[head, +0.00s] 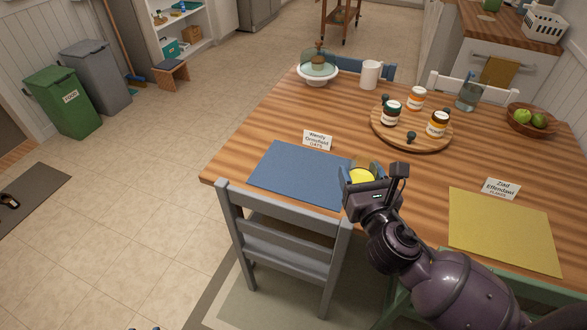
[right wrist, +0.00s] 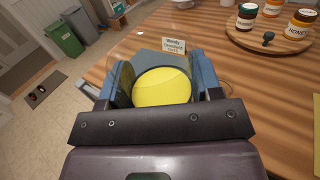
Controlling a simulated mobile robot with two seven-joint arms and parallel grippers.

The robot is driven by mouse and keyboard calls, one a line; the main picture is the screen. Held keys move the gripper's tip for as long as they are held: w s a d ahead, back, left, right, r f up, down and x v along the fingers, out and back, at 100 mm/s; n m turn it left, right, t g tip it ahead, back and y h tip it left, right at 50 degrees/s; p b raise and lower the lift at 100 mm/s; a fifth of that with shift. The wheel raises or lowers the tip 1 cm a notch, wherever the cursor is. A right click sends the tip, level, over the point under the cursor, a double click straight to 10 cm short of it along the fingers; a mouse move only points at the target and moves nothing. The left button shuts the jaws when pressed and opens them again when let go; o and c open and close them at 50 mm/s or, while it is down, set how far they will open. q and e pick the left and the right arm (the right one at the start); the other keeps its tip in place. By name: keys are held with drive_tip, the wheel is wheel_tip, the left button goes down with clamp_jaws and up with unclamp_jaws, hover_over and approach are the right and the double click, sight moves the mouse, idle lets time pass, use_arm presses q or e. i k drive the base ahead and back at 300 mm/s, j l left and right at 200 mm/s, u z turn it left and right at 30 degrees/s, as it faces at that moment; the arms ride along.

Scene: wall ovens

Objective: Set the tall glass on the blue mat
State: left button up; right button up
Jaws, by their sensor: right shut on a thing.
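My right gripper (head: 362,175) is shut on the tall glass, which shows a round yellow content (head: 361,177) between the fingers. In the right wrist view the yellow (right wrist: 161,87) fills the space between the fingers, with clear glass around it. The glass is at the right edge of the blue mat (head: 295,175). The gripper hides its lower part, so I cannot tell whether it touches anything. The blue mat lies flat at the table's near left edge and also shows in the right wrist view (right wrist: 150,56).
A name card (head: 318,139) stands behind the blue mat. A yellow mat (head: 503,229) lies to the right, with another card (head: 502,188). A round wooden tray (head: 380,131) with several jars is farther back. A grey chair (head: 285,245) stands before the blue mat, which is otherwise bare.

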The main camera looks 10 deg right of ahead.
sight(300, 178)
drive_tip(key=i+j, duration=0.15)
drive_tip(key=j, duration=0.25)
drive_tip(key=i+j, duration=0.15)
drive_tip(key=j, duration=0.25)
drive_tip(key=i+j, duration=0.2)
drive_tip(key=j, duration=0.2)
